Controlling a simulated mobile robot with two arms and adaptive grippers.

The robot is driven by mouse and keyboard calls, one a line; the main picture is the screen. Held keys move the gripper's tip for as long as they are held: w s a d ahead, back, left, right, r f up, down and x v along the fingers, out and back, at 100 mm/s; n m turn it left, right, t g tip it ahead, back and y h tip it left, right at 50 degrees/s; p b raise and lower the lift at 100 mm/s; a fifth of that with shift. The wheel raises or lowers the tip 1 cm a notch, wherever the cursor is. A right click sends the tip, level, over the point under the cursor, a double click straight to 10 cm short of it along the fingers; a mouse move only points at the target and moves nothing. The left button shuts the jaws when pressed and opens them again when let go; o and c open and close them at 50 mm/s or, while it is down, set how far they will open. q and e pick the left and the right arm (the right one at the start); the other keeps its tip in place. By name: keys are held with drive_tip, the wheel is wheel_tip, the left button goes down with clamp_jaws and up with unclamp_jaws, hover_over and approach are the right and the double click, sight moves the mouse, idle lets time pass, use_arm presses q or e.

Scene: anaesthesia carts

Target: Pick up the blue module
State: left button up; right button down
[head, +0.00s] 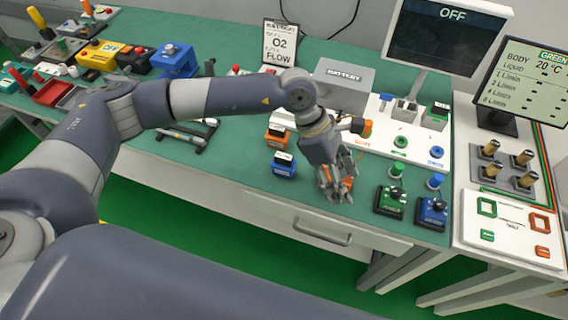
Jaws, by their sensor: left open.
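A small blue module (284,168) with a pale top sits on the green bench top near its front edge, just in front of a similar orange module (276,138). My left gripper (336,190) points down over the bench's front edge, to the right of the blue module and apart from it. Its fingers are open. A bit of orange (348,183) shows behind the fingers; what it belongs to is mostly hidden. My right gripper is not in view.
A grey box (343,78) stands behind my forearm. A black stand (187,135) lies at left.

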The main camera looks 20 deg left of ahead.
sight(284, 157)
use_arm(q)
drive_tip(key=w+a+y, duration=0.2)
drive_tip(key=a, duration=0.3)
drive_tip(key=w+a+t+y, duration=0.1)
drive_tip(key=w+a+y, duration=0.1)
drive_tip(key=a, duration=0.3)
drive_tip(key=w+a+y, duration=0.2)
drive_tip(key=a, duration=0.3)
drive_tip(key=shift+w+f+t, duration=0.15)
drive_tip(key=shift+f+t, duration=0.15)
drive_tip(key=shift+a+f, duration=0.2)
drive_tip(key=shift+f, duration=0.1)
wheel_tip(284, 157, down, 5)
drive_tip(key=shift+w+d+r+p, duration=0.1)
drive_tip(key=shift+w+r+p, duration=0.1)
drive_tip(key=shift+p, duration=0.7)
drive_tip(key=shift+f+p, duration=0.5)
drive_tip(key=f, duration=0.1)
drive_tip(key=f+p, duration=0.1)
drive_tip(key=f, duration=0.2)
drive_tip(key=shift+w+p, duration=0.3)
drive_tip(key=shift+p, duration=0.1)
drive_tip(key=shift+a+f, duration=0.2)
drive_tip(key=shift+f, duration=0.05)
drive_tip(key=c, duration=1.1)
